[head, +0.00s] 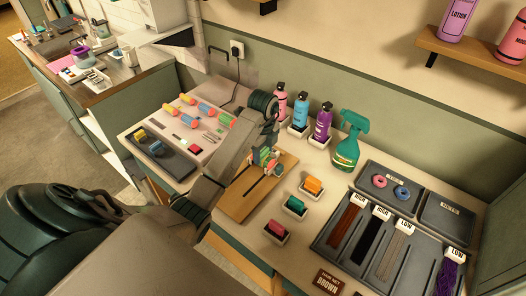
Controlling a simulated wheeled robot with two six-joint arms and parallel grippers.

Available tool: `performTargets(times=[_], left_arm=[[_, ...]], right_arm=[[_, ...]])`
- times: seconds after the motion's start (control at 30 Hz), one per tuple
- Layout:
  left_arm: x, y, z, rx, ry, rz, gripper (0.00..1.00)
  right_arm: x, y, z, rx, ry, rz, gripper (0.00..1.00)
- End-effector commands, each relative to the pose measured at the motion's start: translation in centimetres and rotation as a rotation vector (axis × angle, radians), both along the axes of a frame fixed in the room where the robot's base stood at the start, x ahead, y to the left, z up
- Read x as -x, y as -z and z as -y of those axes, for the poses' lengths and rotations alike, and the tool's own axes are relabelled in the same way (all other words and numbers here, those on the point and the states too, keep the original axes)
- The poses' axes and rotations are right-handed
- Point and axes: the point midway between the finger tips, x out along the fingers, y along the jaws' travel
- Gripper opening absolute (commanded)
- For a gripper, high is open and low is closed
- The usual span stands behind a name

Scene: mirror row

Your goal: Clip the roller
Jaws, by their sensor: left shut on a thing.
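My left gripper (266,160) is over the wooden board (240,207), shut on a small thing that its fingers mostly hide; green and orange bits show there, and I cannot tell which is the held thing. A dark strip lies on the board below it. Several orange, blue and yellow rollers (207,107) lie on the white mat at the left. A dark tray (177,166) beside them holds small yellow and blue pieces (156,147). My right gripper is out of view.
Small white dishes hold orange (313,185), green (296,204) and red (277,229) pieces right of the board. Bottles (301,110) and a green spray bottle (348,142) stand behind. A grey tray (408,246) with hair strands fills the right.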

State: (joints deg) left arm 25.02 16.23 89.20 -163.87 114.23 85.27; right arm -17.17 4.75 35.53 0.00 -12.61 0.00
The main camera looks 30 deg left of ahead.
Motion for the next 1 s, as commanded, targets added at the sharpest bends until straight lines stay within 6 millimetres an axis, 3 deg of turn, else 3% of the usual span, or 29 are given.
performTargets(times=[0.17, 0.2, 0.3, 0.5, 0.6, 1.0], left_arm=[[0.0, -0.02, 0.01, 0.0, 0.0, 0.0, 0.27], [0.01, -0.02, 0.01, 0.0, 0.0, 0.0, 0.52], [0.0, -0.02, 0.01, 0.0, 0.0, 0.0, 0.72], [0.01, -0.01, 0.0, 0.0, 0.0, 0.0, 0.74], [0.01, -0.01, 0.0, 0.0, 0.0, 0.0, 0.89], [0.0, -0.45, 0.0, 0.0, 0.0, 0.0, 0.89]], right_arm=[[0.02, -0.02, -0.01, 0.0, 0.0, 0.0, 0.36], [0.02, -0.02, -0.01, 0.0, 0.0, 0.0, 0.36], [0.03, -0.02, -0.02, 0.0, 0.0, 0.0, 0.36], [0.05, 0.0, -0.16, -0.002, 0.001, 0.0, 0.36], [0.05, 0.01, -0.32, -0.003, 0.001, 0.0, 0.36], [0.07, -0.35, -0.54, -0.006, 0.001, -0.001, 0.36]])
